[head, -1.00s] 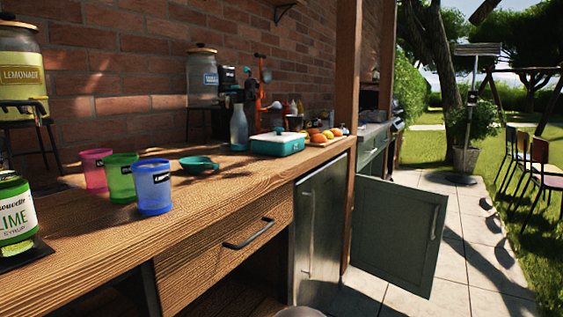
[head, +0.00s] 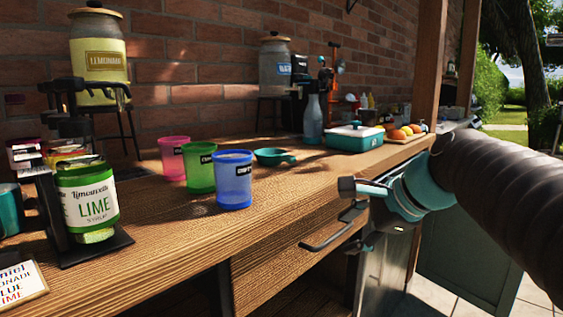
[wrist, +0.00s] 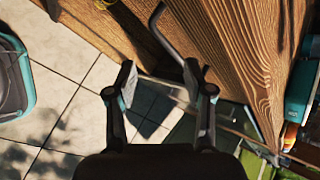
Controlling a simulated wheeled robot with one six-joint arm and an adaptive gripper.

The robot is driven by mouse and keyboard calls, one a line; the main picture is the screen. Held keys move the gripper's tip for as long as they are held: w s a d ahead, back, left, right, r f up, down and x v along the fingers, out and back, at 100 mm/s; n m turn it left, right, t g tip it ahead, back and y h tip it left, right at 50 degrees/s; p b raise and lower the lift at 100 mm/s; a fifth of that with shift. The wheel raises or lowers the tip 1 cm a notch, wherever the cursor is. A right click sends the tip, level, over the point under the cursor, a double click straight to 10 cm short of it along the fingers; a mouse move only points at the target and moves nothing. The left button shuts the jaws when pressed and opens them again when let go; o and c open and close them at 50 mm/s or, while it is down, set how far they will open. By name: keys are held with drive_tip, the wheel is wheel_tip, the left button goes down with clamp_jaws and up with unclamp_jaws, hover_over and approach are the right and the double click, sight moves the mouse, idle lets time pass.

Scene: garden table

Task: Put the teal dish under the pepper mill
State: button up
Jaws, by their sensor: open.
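A small teal dish (head: 275,157) with a short handle sits on the wooden counter, behind the blue cup. A larger teal casserole with a white lid (head: 355,137) stands to its right. I cannot make out a pepper mill for certain; a tall orange-and-dark object (head: 326,75) stands at the back by the wall. My gripper (head: 352,215) is open and empty in front of the counter's front edge, by the drawer handle. In the wrist view its two fingers (wrist: 160,85) are apart, with paving and the counter edge beyond them.
Pink (head: 174,158), green (head: 200,168) and blue (head: 235,180) cups stand left of the small dish. A lime syrup bottle (head: 88,205) is on a dark stand at left. A blue bottle (head: 313,120) stands behind. The drawer handle (head: 333,228) juts out near my gripper.

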sight(293, 157)
drive_tip(key=w+r+m+y, duration=0.1)
drive_tip(key=w+r+m, duration=0.2)
drive_tip(key=w+r, duration=0.1)
drive_tip(key=w+a+r+m+t+y, duration=0.1)
drive_tip(key=w+r+m+y, duration=0.1)
drive_tip(key=w+r+m, duration=0.1)
drive_tip(key=w+r+m+y, duration=0.1)
drive_tip(key=w+r+m, duration=0.2)
drive_tip(key=w+r, duration=0.2)
drive_tip(key=shift+a+r+m+y, duration=0.1)
drive_tip(key=shift+a+m+y, duration=0.2)
drive_tip(key=shift+a, duration=0.1)
drive_tip(key=shift+w+a+r, duration=0.1)
drive_tip(key=shift+w+r, duration=0.1)
drive_tip(key=shift+w, duration=0.05)
drive_tip(key=x, duration=0.4)
drive_tip(key=b+x, duration=0.1)
drive_tip(key=x, duration=0.8)
drive_tip(key=shift+w+a+r, duration=0.25)
drive_tip(key=shift+a, duration=0.1)
drive_tip(key=shift+t, duration=0.3)
clamp_jaws()
